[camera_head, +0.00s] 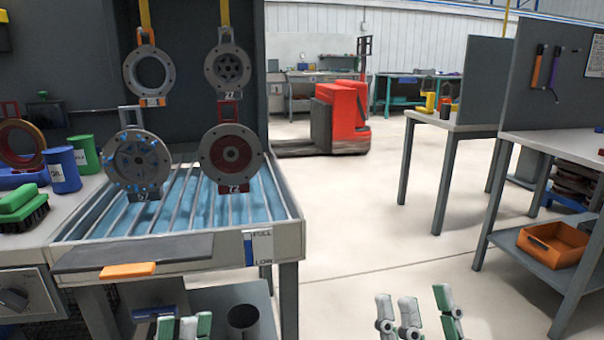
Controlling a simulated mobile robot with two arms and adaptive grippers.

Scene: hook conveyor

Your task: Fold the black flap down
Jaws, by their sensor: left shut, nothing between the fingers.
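The black flap (135,252) is a long dark plate along the front edge of the basin (284,208). It looks roughly level, sticking out toward me, with an orange tab (127,270) on its near edge. My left gripper (184,328) is at the bottom edge of the view, below and to the right of the orange tab. Its fingers are close together, shut and empty, apart from the flap. My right gripper (422,314) is at the bottom, right of the basin over the floor. Its fingers are spread and empty. The lower parts of both grippers are cut off.
Metal discs hang over the basin, including a blue-marked one (138,160) and a red-centred one (231,154). A green brush (22,205) and a blue can (62,170) stand to the left. A dark cup (243,320) sits on the lower shelf.

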